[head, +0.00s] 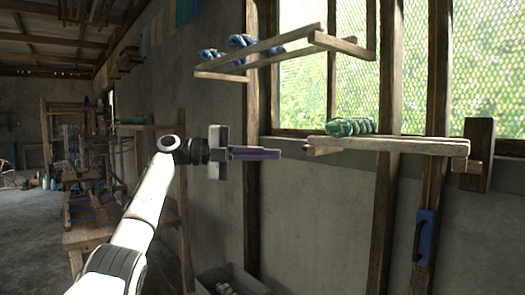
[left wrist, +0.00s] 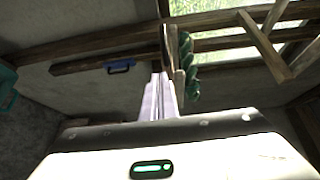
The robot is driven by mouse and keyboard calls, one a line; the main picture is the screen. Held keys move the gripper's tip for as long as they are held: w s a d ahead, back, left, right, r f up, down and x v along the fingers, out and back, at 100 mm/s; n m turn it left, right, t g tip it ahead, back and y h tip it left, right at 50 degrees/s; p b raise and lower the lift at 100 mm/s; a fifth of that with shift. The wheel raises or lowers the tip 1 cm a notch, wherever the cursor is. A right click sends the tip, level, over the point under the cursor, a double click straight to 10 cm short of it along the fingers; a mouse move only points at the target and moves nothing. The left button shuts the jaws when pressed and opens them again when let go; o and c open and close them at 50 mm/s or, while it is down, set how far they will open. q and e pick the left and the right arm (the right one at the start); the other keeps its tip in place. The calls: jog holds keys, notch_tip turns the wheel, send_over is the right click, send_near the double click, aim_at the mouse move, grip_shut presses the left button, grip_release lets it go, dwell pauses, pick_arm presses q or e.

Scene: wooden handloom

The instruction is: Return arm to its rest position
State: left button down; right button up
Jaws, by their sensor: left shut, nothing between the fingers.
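My left arm (head: 148,200) reaches in from the lower left of the head view, raised in front of the wall. My left gripper (head: 280,154) is shut and empty, its purple-grey fingers pointing right, just left of the end of the lower wooden shelf (head: 400,145). In the left wrist view the closed fingers (left wrist: 160,98) point up the picture toward the shelf end. I cannot tell if they touch it. Green yarn skeins (head: 350,127) lie on this shelf and also show in the left wrist view (left wrist: 188,65). My right gripper is not in view.
An upper wooden rack (head: 285,52) with blue skeins (head: 240,42) hangs above my left gripper. A grey crate (head: 235,278) stands below. Wooden benches and frames (head: 85,180) stand at the far left; open floor (head: 25,240) lies beside them.

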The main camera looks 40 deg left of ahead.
pick_arm(q)
jog(key=shift+w+a+p, duration=0.15)
jog(key=shift+w+a, duration=0.05)
jog(key=shift+a, duration=0.3)
jog(key=shift+w+a+p, duration=0.15)
jog(key=shift+a, duration=0.35)
